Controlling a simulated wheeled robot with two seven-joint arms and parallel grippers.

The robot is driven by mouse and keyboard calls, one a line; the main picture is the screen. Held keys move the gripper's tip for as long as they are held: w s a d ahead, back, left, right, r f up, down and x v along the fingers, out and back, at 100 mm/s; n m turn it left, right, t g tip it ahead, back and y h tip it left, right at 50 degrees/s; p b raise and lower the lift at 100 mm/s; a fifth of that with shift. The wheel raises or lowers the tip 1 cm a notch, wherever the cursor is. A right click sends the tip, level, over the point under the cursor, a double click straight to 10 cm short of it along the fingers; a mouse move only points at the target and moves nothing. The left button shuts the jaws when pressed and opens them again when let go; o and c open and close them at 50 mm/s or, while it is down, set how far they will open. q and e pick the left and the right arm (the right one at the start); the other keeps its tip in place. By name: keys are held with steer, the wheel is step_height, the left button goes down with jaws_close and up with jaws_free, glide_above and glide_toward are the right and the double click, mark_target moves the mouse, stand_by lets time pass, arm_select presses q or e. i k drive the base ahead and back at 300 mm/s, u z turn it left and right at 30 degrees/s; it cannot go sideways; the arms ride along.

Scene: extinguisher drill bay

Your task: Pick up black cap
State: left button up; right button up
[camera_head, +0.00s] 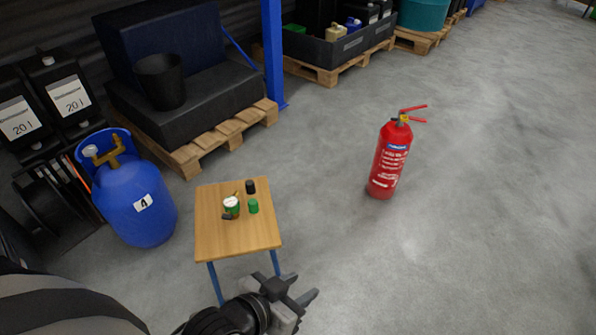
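A small black cap (250,186) stands on the far part of a small wooden-topped table (216,246) with blue legs. A green cap (253,206) stands just in front of it. A small round item with a white face and green body (231,206) is to their left, with small dark and brass-coloured parts around it. My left gripper (296,282) is at the bottom, in front of the table's near right corner and apart from the caps. Its fingers look spread, with nothing seen between them. My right gripper is not in view.
A red fire extinguisher (388,160) stands on the floor to the right. A blue gas cylinder (136,203) marked 4 stands left of the table. Pallets (222,136) with dark goods lie behind, beside a blue post (272,52). The floor at right is clear.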

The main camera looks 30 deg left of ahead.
mark_target(251, 189)
steer(key=u, duration=0.2)
steer(key=i, duration=1.25)
steer(key=u, duration=0.7)
